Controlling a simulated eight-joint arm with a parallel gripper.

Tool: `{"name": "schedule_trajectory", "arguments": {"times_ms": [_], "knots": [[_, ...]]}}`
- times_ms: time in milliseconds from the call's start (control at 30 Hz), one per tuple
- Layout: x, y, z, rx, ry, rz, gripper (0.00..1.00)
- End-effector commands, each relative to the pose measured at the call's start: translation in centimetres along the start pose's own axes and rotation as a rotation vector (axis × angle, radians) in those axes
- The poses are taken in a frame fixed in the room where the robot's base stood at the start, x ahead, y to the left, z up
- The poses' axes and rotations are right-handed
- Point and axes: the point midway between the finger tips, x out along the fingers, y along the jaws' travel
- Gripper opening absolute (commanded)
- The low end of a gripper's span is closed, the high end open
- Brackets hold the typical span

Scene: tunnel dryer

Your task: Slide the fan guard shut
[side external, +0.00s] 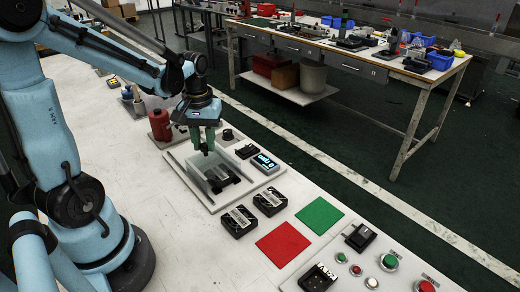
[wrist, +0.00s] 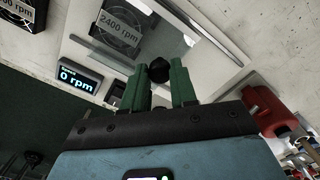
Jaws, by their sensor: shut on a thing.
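The fan guard (side external: 196,165) looks like a clear pane on a pale base plate (side external: 205,205). In the wrist view the guard (wrist: 188,38) shows as a faint see-through sheet with a black knob (wrist: 158,70). My gripper (side external: 205,148) has its green fingers on either side of this knob, shut on it; the wrist view shows the fingers (wrist: 165,84) too. A black fan labelled 2400 rpm (wrist: 122,24) sits on the plate beyond the knob. How much of it the pane covers is hard to tell. A display (wrist: 80,77) reads 0 rpm; it also stands at the plate's right (side external: 265,163).
Two loose black fans (side external: 238,221) (side external: 269,202) lie in front of the plate. A red mat (side external: 283,244) and a green mat (side external: 320,215) lie beyond, near push buttons (side external: 389,262). A red bottle (side external: 160,125) stands behind the plate. The pale tabletop at left is clear.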

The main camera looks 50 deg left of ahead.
Motion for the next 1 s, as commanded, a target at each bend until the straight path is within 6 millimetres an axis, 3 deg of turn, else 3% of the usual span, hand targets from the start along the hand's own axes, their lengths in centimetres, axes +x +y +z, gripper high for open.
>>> {"name": "schedule_trajectory", "arguments": {"times_ms": [200,567,600,733,1000], "knots": [[0.0,2.3,2.2,0.002,0.002,0.004,0.00],[0.0,2.7,2.6,0.003,-0.001,0.006,0.00],[0.0,2.7,2.6,0.003,-0.002,0.006,0.30],[0.0,2.7,2.6,0.003,-0.002,0.005,0.50],[0.0,2.5,2.5,0.000,0.001,0.003,0.53]]}}
